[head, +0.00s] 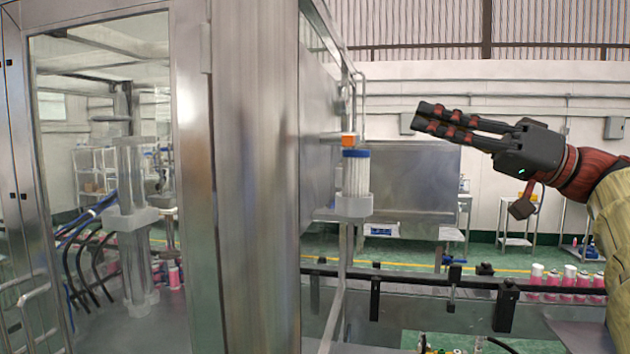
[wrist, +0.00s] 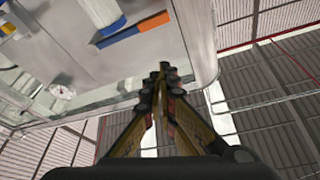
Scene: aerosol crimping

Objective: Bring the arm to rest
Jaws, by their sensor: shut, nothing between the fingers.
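My gripper (head: 430,117) is in the upper right of the head view, at the end of my raised arm (head: 600,185). Its dark fingers with reddish parts point left, toward the machine, and lie close together. In the wrist view my gripper (wrist: 163,70) shows its fingertips meeting with nothing between them. It is held in free air to the right of the machine's steel frame, touching nothing that I can see.
A steel machine cabinet (head: 250,180) with a glass door (head: 105,180) fills the left. Several pink-and-white cans (head: 569,280) line the conveyor (head: 420,278) below.

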